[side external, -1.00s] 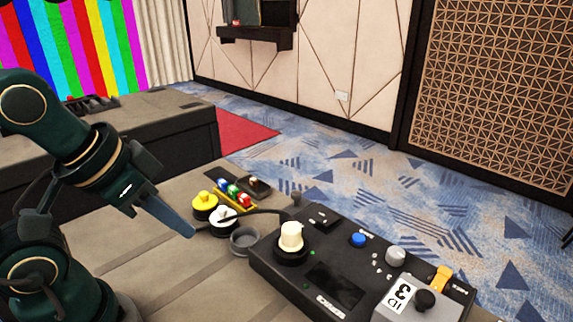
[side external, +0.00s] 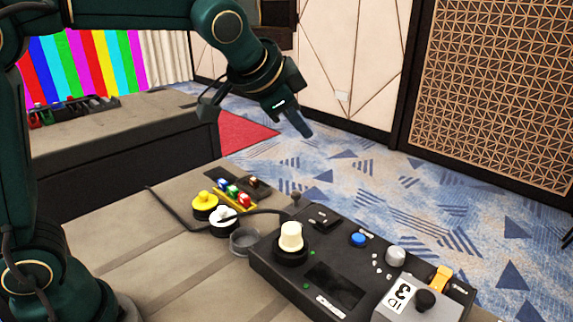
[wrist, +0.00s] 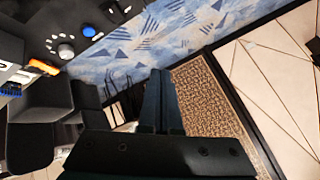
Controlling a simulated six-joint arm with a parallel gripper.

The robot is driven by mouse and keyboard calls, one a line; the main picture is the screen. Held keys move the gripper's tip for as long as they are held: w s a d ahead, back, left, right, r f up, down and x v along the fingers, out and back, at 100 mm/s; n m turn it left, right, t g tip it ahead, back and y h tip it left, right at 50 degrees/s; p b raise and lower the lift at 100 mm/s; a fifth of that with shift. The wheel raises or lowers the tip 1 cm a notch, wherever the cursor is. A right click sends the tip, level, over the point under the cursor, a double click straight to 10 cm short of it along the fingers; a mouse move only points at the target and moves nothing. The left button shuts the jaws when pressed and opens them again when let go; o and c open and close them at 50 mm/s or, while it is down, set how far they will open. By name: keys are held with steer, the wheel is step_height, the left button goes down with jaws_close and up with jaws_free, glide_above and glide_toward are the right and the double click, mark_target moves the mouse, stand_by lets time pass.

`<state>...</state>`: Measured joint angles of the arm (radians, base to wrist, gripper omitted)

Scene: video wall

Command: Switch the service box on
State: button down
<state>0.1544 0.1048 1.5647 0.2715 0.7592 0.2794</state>
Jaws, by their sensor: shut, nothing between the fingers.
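A black control box (side external: 265,266) lies on the table at lower right in the side view. On it are a cream knob (side external: 291,237), a blue button (side external: 358,240), a grey knob (side external: 395,256) and an orange switch part (side external: 441,276). I cannot tell which part is the service box's switch. My gripper (side external: 306,134) is shut and empty, raised in the air above and behind the box. In the wrist view, the orange part (wrist: 43,66) and blue button (wrist: 88,31) show upper left.
The table front (side external: 150,265) is mostly clear.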

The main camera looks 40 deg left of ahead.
steer(key=w+d+f+m, duration=0.1)
steer(key=w+d+f, duration=0.1)
steer(key=w+f, duration=0.1)
steer(key=g, duration=0.1)
glide_above(327, 218)
step_height(327, 218, down, 4)
steer(key=shift+s+d+m, duration=0.2)
steer(key=shift+s+m, duration=0.1)
steer(key=shift+s, duration=0.1)
steer(key=shift+f, duration=0.1)
steer(key=shift+s+f, duration=0.25)
steer(key=shift+f, duration=1.15)
steer(key=shift+s+f, duration=0.2)
steer(key=shift+f, duration=1.25)
steer(key=shift+s+f, duration=0.25)
steer(key=shift+f, duration=1.15)
steer(key=shift+f, duration=0.15)
steer(key=shift+f, duration=0.25)
steer(key=shift+s+f, duration=0.1)
steer(key=shift+f, duration=0.25)
steer(key=shift+r, duration=0.1)
